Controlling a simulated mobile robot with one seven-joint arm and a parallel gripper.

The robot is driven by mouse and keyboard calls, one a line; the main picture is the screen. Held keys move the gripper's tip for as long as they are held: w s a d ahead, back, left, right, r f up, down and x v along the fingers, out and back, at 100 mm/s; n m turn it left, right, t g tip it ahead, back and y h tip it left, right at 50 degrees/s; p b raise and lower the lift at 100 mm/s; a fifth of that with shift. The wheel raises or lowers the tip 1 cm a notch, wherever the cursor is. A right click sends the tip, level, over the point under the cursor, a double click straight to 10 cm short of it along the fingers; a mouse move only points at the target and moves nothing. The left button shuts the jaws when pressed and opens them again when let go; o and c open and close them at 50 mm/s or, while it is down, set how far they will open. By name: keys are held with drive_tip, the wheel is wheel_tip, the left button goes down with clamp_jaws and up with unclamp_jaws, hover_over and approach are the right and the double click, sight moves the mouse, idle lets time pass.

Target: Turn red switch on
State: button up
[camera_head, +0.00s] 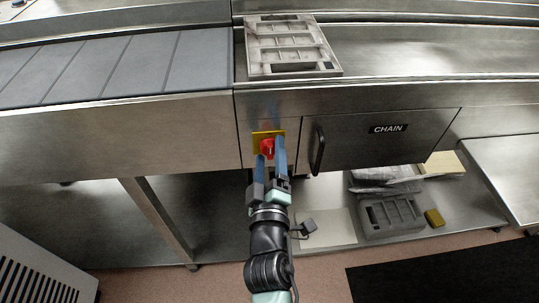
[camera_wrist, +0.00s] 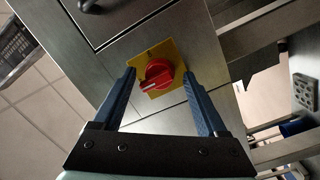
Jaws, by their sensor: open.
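The red switch (camera_head: 267,147) is a rotary knob on a yellow plate (camera_head: 258,137) on the steel front panel, left of the drawer marked CHAIN. In the wrist view the red switch (camera_wrist: 157,74) sits on its yellow plate (camera_wrist: 147,55), with a pale mark on the knob's left side. My gripper (camera_head: 270,150) is open, with its blue fingers reaching toward the panel on either side of the knob. In the wrist view my gripper (camera_wrist: 165,88) has a finger to the left and right of the knob, with gaps on both sides. Contact with the panel cannot be told.
The CHAIN drawer (camera_head: 375,138) has a dark handle (camera_head: 318,150) close right of my gripper. A mould tray (camera_head: 290,46) lies on the counter above. A lower shelf (camera_head: 465,200) holds a grey mould (camera_head: 390,217) and a yellow block (camera_head: 434,217). A grey conveyor (camera_head: 120,68) runs at upper left.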

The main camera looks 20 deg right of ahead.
drive_tip(key=shift+f, duration=0.1)
clamp_jaws()
drive_tip(key=shift+a, duration=0.1)
